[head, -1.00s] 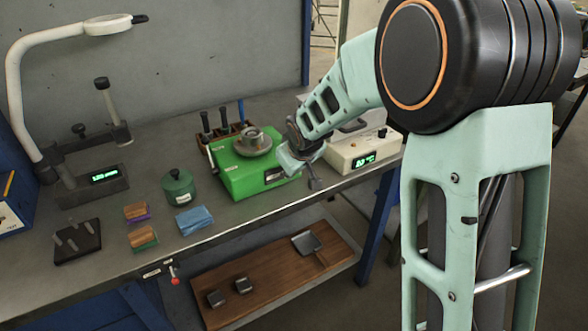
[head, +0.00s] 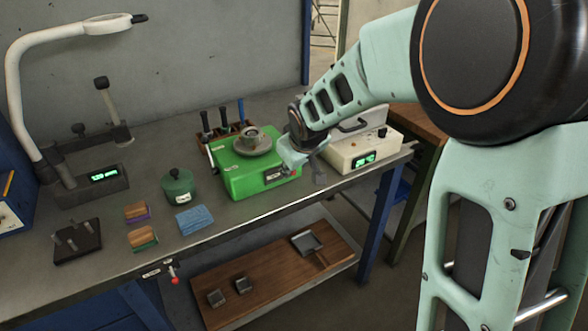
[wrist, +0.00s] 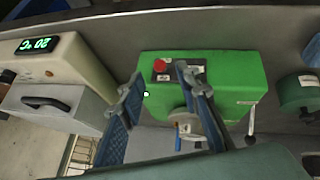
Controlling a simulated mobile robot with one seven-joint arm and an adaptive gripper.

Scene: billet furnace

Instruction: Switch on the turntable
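The turntable is a green box (head: 248,176) with a round metal plate (head: 252,144) on top, standing on the bench. In the wrist view the green box (wrist: 230,72) fills the middle. Its face carries a dark panel with a red button (wrist: 160,66) and a small part beside it, partly hidden by a finger. In the head view my gripper (head: 303,160) is at the box's right front corner; contact cannot be told.
A white device (head: 362,150) with a green display stands close to the right of the turntable. Tool handles (head: 223,122) stand behind.

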